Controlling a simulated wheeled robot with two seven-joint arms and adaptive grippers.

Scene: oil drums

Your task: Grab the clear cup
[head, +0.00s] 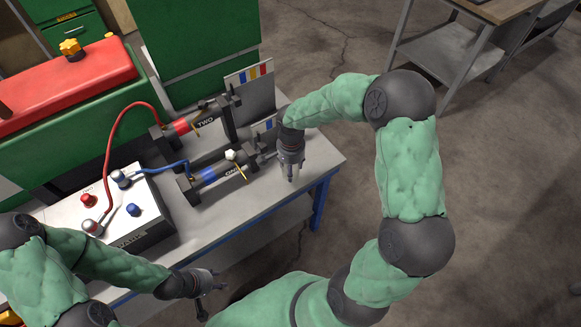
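I cannot make out a clear cup anywhere in the head view. My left gripper (211,298) is at the bottom, just off the front edge of the workbench (262,207). Its fingers look spread apart, with nothing seen between them. My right gripper (290,173) points down over the right end of the bench, beside the cylinder marked ONE (217,175). Its fingers are small and seen from above, so I cannot tell whether they are open or shut.
A cylinder marked TWO (190,127) lies behind ONE. Red (109,143) and blue (160,167) hoses run to a white control box (150,206) at the left. Green cabinets stand behind. Another table (447,48) is at the upper right, with open floor before it.

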